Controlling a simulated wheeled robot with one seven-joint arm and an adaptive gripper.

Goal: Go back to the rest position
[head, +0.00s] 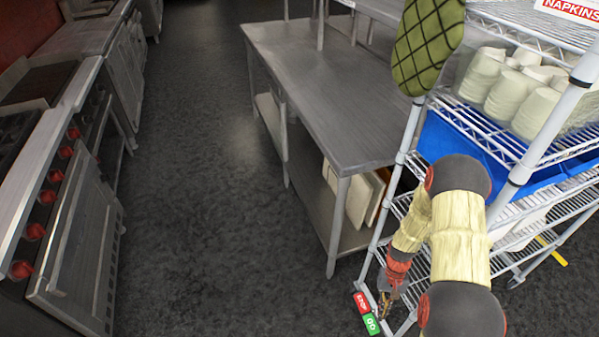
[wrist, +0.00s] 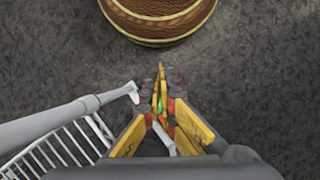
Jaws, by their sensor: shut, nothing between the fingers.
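My gripper (head: 385,301) hangs low at the end of my arm, beside the front leg of the white wire shelf rack (head: 404,147). In the wrist view my gripper (wrist: 160,76) has its yellow fingers together with nothing held between them. A small red and green tag (head: 366,313) shows near the rack's foot, just left of my gripper. In the wrist view a white bar of the rack (wrist: 70,112) lies left of the fingers. I cannot tell whether my gripper touches the rack.
A steel table (head: 325,90) with a lower shelf stands left of the rack. A green oven mitt (head: 424,45) hangs on the rack, above a blue bin (head: 455,145). A stove (head: 75,240) lines the left side. The dark floor (head: 205,190) between is clear.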

